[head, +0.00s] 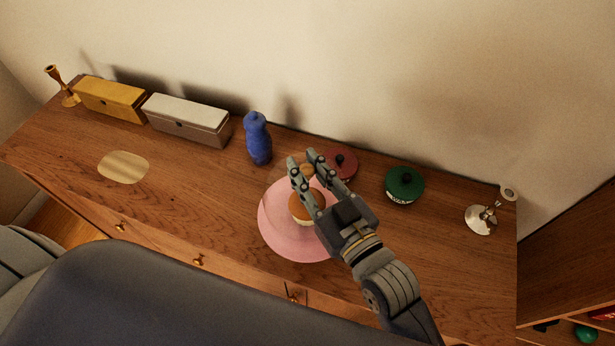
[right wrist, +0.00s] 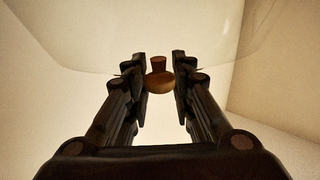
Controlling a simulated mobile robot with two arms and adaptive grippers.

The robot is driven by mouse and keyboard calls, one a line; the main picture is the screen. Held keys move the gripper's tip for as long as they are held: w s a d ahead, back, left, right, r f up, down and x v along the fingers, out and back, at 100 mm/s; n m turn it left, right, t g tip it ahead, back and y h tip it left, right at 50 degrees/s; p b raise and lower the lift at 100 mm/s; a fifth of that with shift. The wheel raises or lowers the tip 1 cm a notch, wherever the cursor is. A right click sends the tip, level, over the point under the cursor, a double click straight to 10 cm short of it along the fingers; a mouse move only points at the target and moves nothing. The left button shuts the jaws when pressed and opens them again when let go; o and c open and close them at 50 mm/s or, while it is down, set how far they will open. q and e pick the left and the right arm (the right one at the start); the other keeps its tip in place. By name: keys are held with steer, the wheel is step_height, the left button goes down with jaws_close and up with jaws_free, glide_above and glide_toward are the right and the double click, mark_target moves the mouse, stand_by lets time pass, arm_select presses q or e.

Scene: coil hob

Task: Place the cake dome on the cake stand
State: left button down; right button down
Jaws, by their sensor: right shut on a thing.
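The pink round cake stand (head: 283,238) is near the front middle of the wooden cabinet top, with an orange-brown cake on it. My right gripper (head: 308,160) is above the stand, pointing away toward the wall. It is shut on the brown knob (right wrist: 160,82) of the clear cake dome (right wrist: 95,38), seen between the fingertips in the right wrist view. In the head view the dome shows only faintly around the cake and fingers. I cannot tell whether its rim touches the stand. My left gripper is not in view.
A blue bottle-shaped object (head: 257,140), a dark red lidded pot (head: 345,166) and a green one (head: 404,186) stand behind. A silver candlestick (head: 481,220) is at right. Yellow (head: 110,101) and grey (head: 186,121) boxes line the back left. Around the gold disc (head: 123,167) is free room.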

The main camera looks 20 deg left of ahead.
step_height(320, 180, down, 2)
steer(key=shift+f, duration=0.2)
steer(key=shift+f, duration=0.2)
steer(key=c, duration=1.4)
jaws_free()
steer(key=shift+o, duration=0.2)
